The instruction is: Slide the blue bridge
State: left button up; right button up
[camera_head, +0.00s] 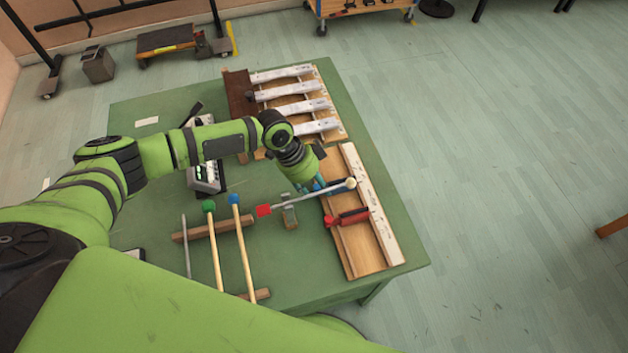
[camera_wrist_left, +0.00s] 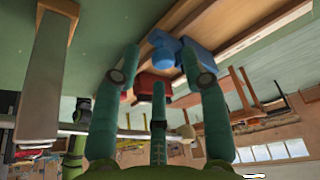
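The blue bridge (camera_wrist_left: 196,62) stands on a wooden board (camera_head: 391,247) with a pale measuring strip. It is partly hidden in the head view, with a bit of blue (camera_head: 338,188) showing beside the gripper. In the left wrist view it has a rounded blue knob at its end. My left gripper (camera_head: 310,187) is low over the board's left edge. In the left wrist view its fingers (camera_wrist_left: 160,65) are spread, with the blue knob between and just beyond the tips. One finger overlaps the bridge; I cannot tell whether it touches. My right gripper is in neither view.
A red bridge (camera_head: 347,218) sits nearer on the same board. A red-ended rod (camera_head: 305,200) crosses in front of my gripper. Mallets (camera_head: 241,240) lie on wooden rests at left. Pale bars (camera_head: 290,90) on a frame stand at the back of the green table (camera_head: 312,290).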

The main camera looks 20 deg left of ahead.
pick_arm(q)
jog(key=shift+w+a+r, duration=0.1)
jog(key=shift+a+r, duration=0.25)
jog(key=shift+r, duration=0.05)
jog(key=v, duration=1.1)
jog(key=shift+d, duration=0.2)
jog(key=shift+r, duration=0.1)
